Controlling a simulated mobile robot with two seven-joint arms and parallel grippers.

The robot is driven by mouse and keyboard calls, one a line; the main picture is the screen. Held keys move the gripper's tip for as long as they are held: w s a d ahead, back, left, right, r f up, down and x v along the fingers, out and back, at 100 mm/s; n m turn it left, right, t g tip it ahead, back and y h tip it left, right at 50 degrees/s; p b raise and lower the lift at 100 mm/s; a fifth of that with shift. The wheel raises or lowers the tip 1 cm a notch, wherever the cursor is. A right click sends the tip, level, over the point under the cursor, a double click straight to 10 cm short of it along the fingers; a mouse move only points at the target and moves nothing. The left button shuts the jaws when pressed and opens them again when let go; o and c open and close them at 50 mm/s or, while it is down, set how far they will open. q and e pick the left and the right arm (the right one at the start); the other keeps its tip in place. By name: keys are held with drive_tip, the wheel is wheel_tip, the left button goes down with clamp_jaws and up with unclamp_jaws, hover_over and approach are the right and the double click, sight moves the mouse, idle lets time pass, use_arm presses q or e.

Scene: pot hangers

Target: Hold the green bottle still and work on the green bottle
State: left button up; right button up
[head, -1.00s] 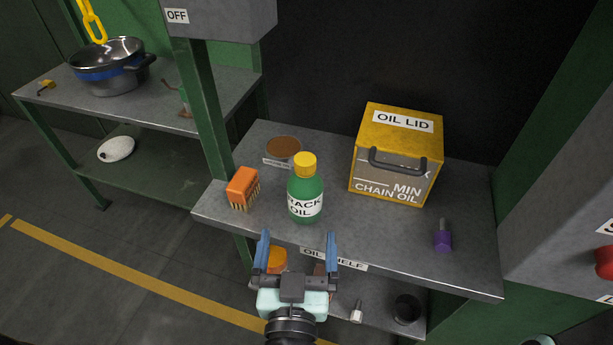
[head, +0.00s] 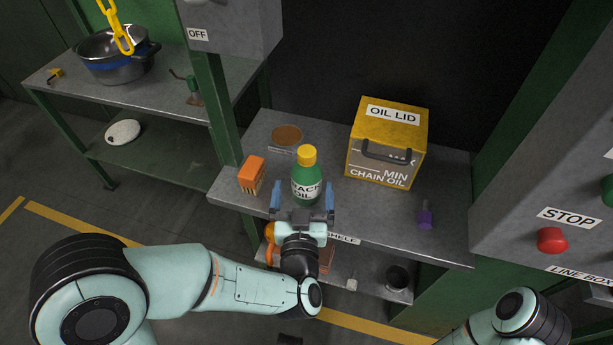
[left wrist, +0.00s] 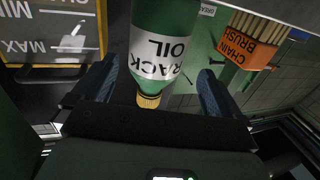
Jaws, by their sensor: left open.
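The green bottle (head: 307,187) stands upright on the oil shelf (head: 357,220), with a yellow cap and a white label ending in "OIL". It also shows upside down in the left wrist view (left wrist: 160,55), its yellow cap (left wrist: 148,101) pointing down the picture. My left gripper (head: 303,199) is open at the shelf's front edge. Its blue fingers (left wrist: 155,80) stand on either side of the bottle in the picture, with a gap on both sides. I cannot tell how far the bottle reaches between them. My right gripper is outside the views; only part of that arm shows.
An orange chain brush (head: 252,174) stands left of the bottle, and a brown disc (head: 287,135) lies behind it. A yellow oil lid box (head: 388,143) stands to the right, with a purple item (head: 425,215) in front. A red stop button (head: 552,240) is at the right.

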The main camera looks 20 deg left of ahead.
sight(307, 174)
use_arm(q)
drive_tip(key=x, duration=0.5)
drive_tip(key=shift+w+d+f, duration=0.15)
drive_tip(key=shift+w+d, duration=0.1)
drive_tip(key=c, duration=1.3)
